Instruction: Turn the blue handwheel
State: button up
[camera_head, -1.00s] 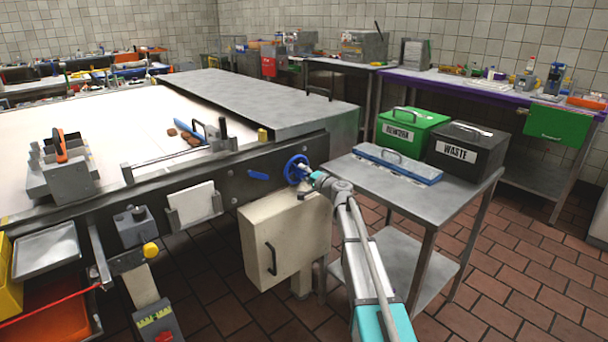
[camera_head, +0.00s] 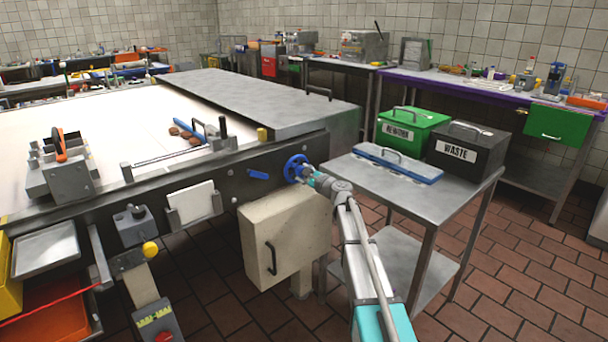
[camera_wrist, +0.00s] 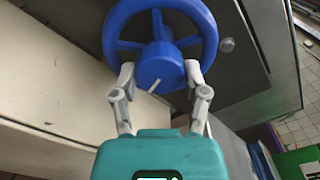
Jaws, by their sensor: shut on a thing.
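The blue handwheel (camera_head: 293,168) is mounted on the dark side panel of the long machine in the head view. In the wrist view the handwheel (camera_wrist: 160,62) fills the upper middle, with a rim, spokes and a thick hub bearing a short pale line. My gripper (camera_head: 308,180) is at the wheel, coming from the lower right. In the wrist view my gripper (camera_wrist: 158,78) has one finger on each side of the hub's lower part, shut on it. The exact finger contact is partly hidden.
A cream cabinet (camera_head: 290,238) is below. A metal side table (camera_head: 400,190) at right holds a blue-lidded case, a green REWORK box (camera_head: 412,125) and a black WASTE box (camera_head: 467,150).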

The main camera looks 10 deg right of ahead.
jog(key=shift+w+m, duration=0.1)
jog(key=shift+m, duration=1.5)
jog(key=o, duration=1.1)
jog(key=shift+o, duration=0.2)
jog(key=v, duration=1.2)
